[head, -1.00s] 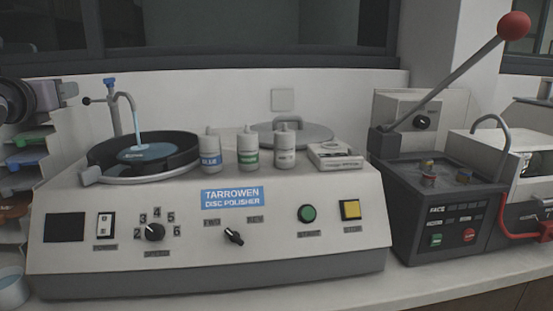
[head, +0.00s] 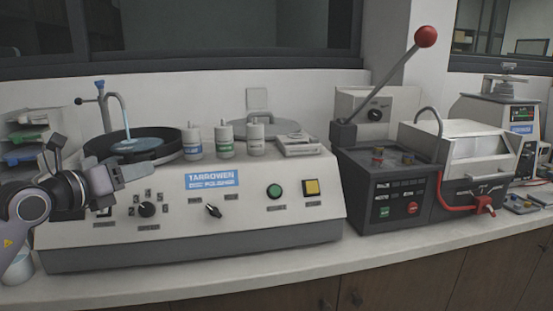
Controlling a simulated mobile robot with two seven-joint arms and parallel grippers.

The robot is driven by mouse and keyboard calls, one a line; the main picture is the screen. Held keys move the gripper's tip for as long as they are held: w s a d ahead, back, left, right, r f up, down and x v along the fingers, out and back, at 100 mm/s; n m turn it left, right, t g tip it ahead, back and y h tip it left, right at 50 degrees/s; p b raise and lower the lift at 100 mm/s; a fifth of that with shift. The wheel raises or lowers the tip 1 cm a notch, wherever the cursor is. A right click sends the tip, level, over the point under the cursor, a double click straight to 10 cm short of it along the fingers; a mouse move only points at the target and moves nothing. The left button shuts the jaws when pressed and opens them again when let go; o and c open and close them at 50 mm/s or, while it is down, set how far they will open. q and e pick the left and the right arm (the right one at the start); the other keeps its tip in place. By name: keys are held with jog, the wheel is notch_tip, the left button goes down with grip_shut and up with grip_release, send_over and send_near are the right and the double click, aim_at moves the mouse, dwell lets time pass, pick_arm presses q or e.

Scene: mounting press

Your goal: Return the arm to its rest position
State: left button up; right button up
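My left arm (head: 70,190) reaches in from the left edge. Its gripper (head: 140,172) points right, in front of the left part of the disc polisher (head: 190,235), near the bowl's rim and above the speed knob (head: 147,210). I see nothing held in it, but its finger gap is too small and side-on to tell. It hides the polisher's left switches in part. My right gripper is not in view. A grey lever with a red ball (head: 425,37) slants up to the right from the dark press unit (head: 385,225).
Bottles (head: 224,142) and a white box (head: 298,145) stand on the polisher. A blue stream runs from the tap (head: 122,110) into the black bowl (head: 100,145). A red hose (head: 450,199) hangs at the right unit.

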pick_arm(q)
jog(key=s+d+f+n+h+p, duration=0.1)
jog(key=s+d+f+n+h, duration=0.25)
jog(key=d+f, duration=0.2)
jog(key=s+d+f+n+h+p, duration=0.1)
jog(key=s+d+f+n+h, duration=0.15)
jog(key=d+f+n, duration=0.3)
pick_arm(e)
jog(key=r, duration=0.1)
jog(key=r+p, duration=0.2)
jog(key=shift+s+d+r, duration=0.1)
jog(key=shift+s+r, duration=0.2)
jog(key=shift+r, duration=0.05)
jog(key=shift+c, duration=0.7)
pick_arm(q)
jog(key=s+d+f+n+g+y, duration=0.1)
jog(key=s+f+n+y, duration=0.4)
jog(key=s+f+n, duration=0.7)
jog(key=s+f+n+g+y, duration=0.4)
jog(key=s+f+n, duration=0.8)
jog(key=f, duration=0.4)
jog(key=shift+d+y, duration=0.4)
